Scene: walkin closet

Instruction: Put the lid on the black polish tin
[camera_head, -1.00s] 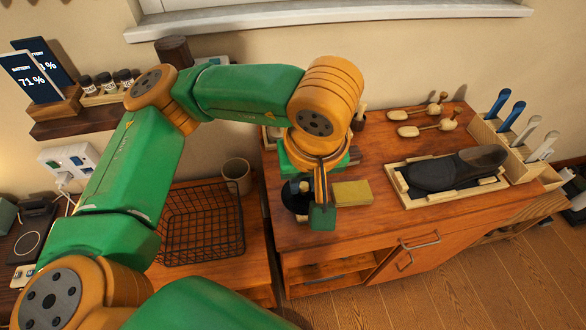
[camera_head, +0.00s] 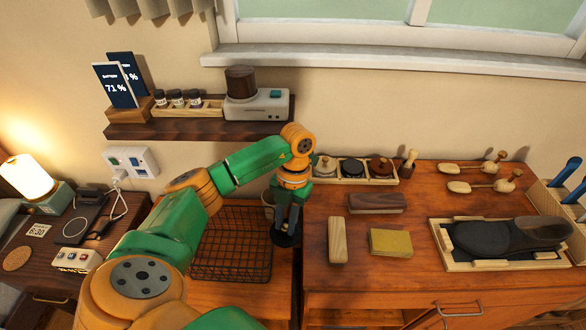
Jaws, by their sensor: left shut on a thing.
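My left gripper (camera_head: 287,226) points down at the left end of the wooden bench, beside the wire basket. It is shut on a dark round piece that looks like the black lid (camera_head: 284,239); the fingers hide part of it. The black polish tin (camera_head: 351,168) sits in the middle compartment of a small wooden tray (camera_head: 369,181) at the back of the bench. It shows a dark top with no clear knob. The gripper is in front of the tray and to its left, apart from it. My right gripper is not in view.
A grey tin (camera_head: 324,167) and a brown tin (camera_head: 381,167) flank the black tin. A brush (camera_head: 377,203), a wooden block (camera_head: 338,240) and a yellow sponge (camera_head: 391,243) lie in front. A shoe (camera_head: 505,237) rests in a tray at right. The wire basket (camera_head: 232,250) is at left.

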